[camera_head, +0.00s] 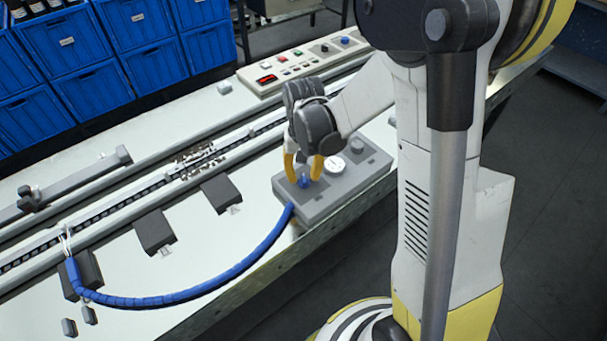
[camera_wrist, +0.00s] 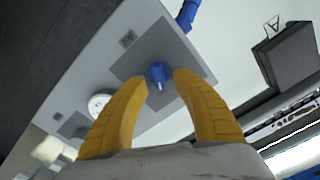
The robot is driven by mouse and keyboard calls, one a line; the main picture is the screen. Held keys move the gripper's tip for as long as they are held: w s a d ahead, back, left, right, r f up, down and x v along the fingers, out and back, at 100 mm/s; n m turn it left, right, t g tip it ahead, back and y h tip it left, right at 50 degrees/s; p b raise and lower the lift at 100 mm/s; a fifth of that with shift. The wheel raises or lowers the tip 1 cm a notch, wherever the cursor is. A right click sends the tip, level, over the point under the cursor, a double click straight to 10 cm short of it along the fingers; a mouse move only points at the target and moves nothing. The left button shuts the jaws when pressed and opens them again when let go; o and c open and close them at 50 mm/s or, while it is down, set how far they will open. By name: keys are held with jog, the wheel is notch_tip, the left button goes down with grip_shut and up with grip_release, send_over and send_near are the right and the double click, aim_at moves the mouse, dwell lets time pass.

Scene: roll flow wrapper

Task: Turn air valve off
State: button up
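The air valve is a small blue knob (camera_head: 304,182) on the left end of a grey box (camera_head: 322,208) at the table's front edge. In the wrist view the blue knob (camera_wrist: 159,74) sits on a dark grey square plate, between and slightly beyond my fingertips. My gripper (camera_head: 303,172) has yellow fingers and points down over the knob. In the wrist view the fingers of my gripper (camera_wrist: 163,78) are apart, one on each side of the knob, with gaps visible. A blue hose (camera_head: 205,279) runs from the box to the left.
A white round gauge (camera_head: 334,165) and a grey knob (camera_head: 357,146) are on the same box, right of the blue knob. A control panel (camera_head: 300,66) with buttons stands behind. A conveyor rail (camera_head: 130,190) crosses the table. Blue crates (camera_head: 75,45) stand at the back left.

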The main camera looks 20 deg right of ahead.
grip_shut()
jog(key=shift+n, duration=0.4)
jog(key=n, duration=0.5)
jog(key=shift+a+b, duration=0.25)
jog(key=shift+b, duration=0.1)
jog(key=n, duration=0.6)
jog(key=shift+s+a, duration=0.15)
jog(key=shift+a, duration=0.05)
jog(key=shift+o, duration=0.8)
grip_release()
